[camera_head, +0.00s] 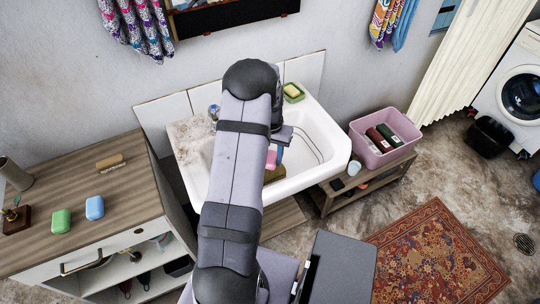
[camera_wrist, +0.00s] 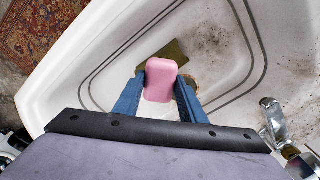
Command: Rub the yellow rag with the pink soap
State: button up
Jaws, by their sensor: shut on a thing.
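The pink soap (camera_wrist: 160,76) is held between the two blue fingers of my gripper (camera_wrist: 162,80), which is shut on it. A small part of the soap (camera_head: 271,160) also shows beside my arm in the head view. The yellow rag (camera_wrist: 176,52), dark olive here, lies flat on the floor of the white basin, under and beyond the soap. The soap and my fingers cover part of the rag. I cannot tell whether the soap touches it. In the head view my arm hides most of this spot.
The basin wall (camera_head: 337,156) surrounds my gripper. A tap (camera_wrist: 272,116) stands at the basin's side, and a drain sits beside the rag. A green dish with yellow soap (camera_head: 293,91) rests on the back rim. Green soap (camera_head: 61,221) and blue soap (camera_head: 95,208) lie on the left counter.

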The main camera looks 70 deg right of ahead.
jog(key=shift+s+d+r+p, duration=0.2)
jog(key=shift+s+r+p, duration=0.15)
jog(key=shift+r+p, duration=0.25)
jog(key=shift+s+d+r+p, duration=0.15)
jog(key=shift+s+r+p, duration=0.15)
jog(key=shift+r+p, duration=0.3)
jog(key=shift+s+d+m, duration=0.1)
jog(key=shift+d+m, duration=0.2)
jog(key=shift+m, duration=0.6)
jog(key=m, duration=0.2)
jog(key=shift+d+m, duration=0.25)
jog(key=shift+m, duration=0.05)
jog(key=m, duration=0.4)
jog(key=shift+r+m, duration=0.1)
jog(key=shift+m, duration=0.2)
jog(key=shift+b, duration=0.35)
